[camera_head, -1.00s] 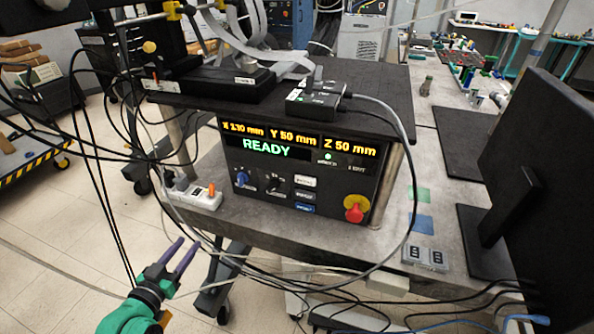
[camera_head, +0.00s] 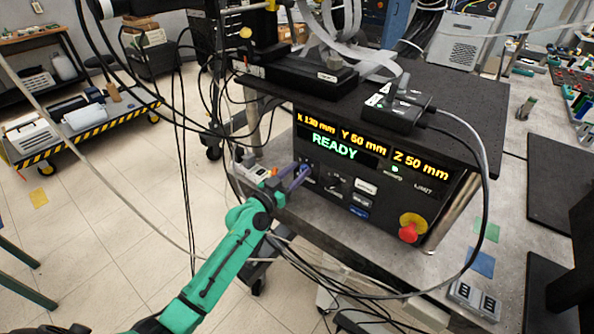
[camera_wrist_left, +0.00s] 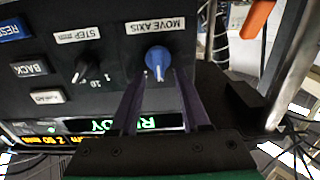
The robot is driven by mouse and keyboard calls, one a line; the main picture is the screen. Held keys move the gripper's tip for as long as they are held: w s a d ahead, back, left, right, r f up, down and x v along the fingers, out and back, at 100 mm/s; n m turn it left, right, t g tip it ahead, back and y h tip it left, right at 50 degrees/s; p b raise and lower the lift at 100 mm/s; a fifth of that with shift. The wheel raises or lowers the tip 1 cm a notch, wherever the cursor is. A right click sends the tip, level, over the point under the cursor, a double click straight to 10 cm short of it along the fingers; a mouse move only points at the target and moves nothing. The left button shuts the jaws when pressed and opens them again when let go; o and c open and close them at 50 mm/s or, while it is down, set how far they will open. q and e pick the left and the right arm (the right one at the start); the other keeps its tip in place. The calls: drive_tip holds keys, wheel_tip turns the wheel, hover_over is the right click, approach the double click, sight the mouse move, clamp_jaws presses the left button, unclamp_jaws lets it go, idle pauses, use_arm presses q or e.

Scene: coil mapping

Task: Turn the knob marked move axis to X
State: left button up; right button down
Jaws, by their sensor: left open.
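My left gripper (camera_head: 297,176) is open at the panel's left side. In the left wrist view its two purple fingers (camera_wrist_left: 160,80) reach toward the knob, their tips about on either side of it. I cannot tell whether they touch it. The black step knob (camera_wrist_left: 86,68) is beside it. My right gripper is not in view.
BACK (camera_wrist_left: 32,69) and other buttons sit beside the step knob. A red emergency stop (camera_head: 409,231) is at the panel's right. A white power strip (camera_head: 255,170) with an orange switch stands left of the panel. Loose cables hang around the bench and my left arm.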

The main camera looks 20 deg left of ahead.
use_arm(q)
drive_tip(key=shift+d, duration=0.1)
clamp_jaws()
drive_tip(key=shift+f+n, duration=0.1)
drive_tip(key=shift+n, duration=0.4)
drive_tip(key=n, duration=0.2)
drive_tip(key=n+b, duration=0.1)
drive_tip(key=n, duration=0.2)
drive_tip(key=a+n, duration=0.1)
drive_tip(key=n, duration=0.2)
drive_tip(key=shift+w+f, duration=0.2)
drive_tip(key=shift+f, duration=0.1)
idle(0.3)
unclamp_jaws()
drive_tip(key=shift+a, duration=0.1)
